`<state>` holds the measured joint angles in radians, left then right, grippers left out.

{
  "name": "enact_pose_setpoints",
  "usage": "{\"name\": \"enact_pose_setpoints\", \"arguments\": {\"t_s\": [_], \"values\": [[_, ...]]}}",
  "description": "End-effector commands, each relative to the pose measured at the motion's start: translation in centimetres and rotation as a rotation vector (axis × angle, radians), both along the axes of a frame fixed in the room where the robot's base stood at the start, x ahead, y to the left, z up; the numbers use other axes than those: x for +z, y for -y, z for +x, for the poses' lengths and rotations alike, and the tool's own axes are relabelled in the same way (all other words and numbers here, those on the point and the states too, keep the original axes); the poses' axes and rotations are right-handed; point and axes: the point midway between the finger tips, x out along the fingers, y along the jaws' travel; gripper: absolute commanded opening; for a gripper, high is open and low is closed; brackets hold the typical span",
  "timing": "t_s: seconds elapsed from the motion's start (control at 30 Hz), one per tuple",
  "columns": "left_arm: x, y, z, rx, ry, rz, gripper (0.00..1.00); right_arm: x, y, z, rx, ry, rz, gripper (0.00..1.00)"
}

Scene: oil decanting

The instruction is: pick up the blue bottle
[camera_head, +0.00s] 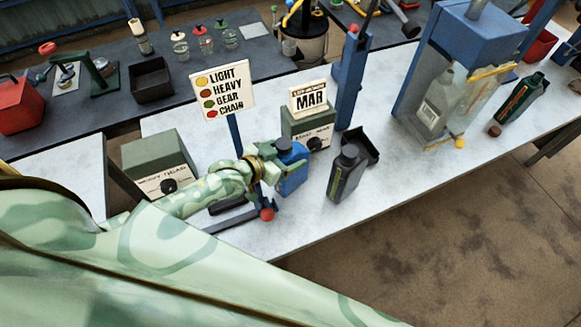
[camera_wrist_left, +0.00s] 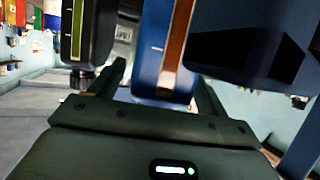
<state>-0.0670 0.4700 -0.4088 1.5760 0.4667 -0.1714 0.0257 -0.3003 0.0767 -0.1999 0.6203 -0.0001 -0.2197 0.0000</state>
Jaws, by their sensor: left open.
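The blue bottle (camera_head: 293,176) with a dark cap stands upright on the pale worktop, left of a dark grey bottle (camera_head: 347,173). My left gripper (camera_head: 276,168) is at the near left side of the blue bottle and covers part of it. In the left wrist view the blue bottle (camera_wrist_left: 150,60), with a brown stripe, is between the two fingers of my left gripper (camera_wrist_left: 162,88). The fingers are apart, on either side of it; contact cannot be told. My right gripper is not in view.
The sign (camera_head: 222,91) on a blue post stands behind my left gripper. A green box (camera_head: 310,124) marked MAR is behind the blue bottle, and another green box (camera_head: 156,160) is at left. A black tray (camera_head: 362,146) lies behind the grey bottle. Clear worktop extends right of it.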

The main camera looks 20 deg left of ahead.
Motion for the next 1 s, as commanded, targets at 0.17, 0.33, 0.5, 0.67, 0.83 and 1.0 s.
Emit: {"name": "enact_pose_setpoints", "arguments": {"t_s": [0.17,0.33,0.5,0.67,0.83,1.0], "values": [[-0.1,0.1,0.2,0.000,0.000,0.000,0.76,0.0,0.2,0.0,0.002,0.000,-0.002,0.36],[-0.1,0.1,0.1,0.000,0.000,0.000,0.46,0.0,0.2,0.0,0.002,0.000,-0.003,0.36],[-0.1,0.1,0.1,0.000,0.000,0.000,0.00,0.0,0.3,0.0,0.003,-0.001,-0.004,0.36],[0.2,0.1,0.3,0.000,0.005,-0.003,0.00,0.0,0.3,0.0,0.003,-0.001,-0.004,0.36],[0.3,0.1,0.3,0.000,0.005,-0.003,0.00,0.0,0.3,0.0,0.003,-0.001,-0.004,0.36],[1.2,0.1,0.3,-0.001,0.006,-0.004,0.00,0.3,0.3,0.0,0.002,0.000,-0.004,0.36]]}}
